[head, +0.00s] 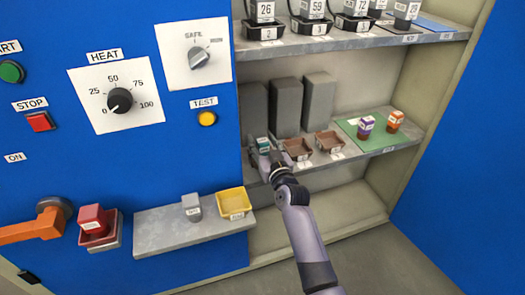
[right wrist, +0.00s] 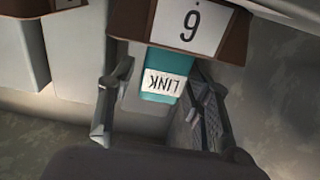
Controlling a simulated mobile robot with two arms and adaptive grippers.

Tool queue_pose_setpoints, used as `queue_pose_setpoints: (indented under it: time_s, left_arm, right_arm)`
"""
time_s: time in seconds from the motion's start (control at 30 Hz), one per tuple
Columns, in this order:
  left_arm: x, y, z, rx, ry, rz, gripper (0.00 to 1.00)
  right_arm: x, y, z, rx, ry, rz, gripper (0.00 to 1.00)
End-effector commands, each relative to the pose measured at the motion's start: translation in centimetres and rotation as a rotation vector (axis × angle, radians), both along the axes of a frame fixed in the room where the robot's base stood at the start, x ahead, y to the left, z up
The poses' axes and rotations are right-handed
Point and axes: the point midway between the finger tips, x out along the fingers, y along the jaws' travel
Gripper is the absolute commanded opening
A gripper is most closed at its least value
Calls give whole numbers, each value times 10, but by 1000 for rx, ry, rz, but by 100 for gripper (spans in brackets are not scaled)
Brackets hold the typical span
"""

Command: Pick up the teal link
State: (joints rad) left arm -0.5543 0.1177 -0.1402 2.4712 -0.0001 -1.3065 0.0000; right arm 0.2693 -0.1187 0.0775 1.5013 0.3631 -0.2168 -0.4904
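The teal link (head: 263,143) is a small block with a white LINK label, at the left end of the middle shelf in the cabinet. The right wrist view shows the link (right wrist: 158,97) up close with its label upside down. My right gripper (head: 262,153) reaches in at the link; the same gripper (right wrist: 160,88) has one finger on each side of it in the wrist view. A gap shows between the link and the left finger, and the fingers look open. The link's far end is hidden under a brown bin with a number label (right wrist: 187,27). My left gripper is not in view.
Brown bins (head: 298,149) and (head: 329,141) stand right of my right gripper, before tall grey blocks (head: 318,101). A green mat (head: 378,139) holds two small bottles. Below left, a grey ledge (head: 165,238) carries a yellow tray (head: 233,203).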

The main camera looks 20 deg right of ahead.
Motion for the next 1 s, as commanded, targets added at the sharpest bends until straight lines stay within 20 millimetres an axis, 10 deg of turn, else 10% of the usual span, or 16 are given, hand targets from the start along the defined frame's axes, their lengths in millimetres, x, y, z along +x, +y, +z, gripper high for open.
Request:
queue_pose_setpoints:
  time_s: [0.63, 1.0]
  left_arm:
    - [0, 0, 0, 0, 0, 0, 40]
    - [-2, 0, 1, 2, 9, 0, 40]
  right_arm:
    - [0, 0, 0, 0, 0, 0, 0]
    - [0, 0, 4, 0, -2, 0, 0]
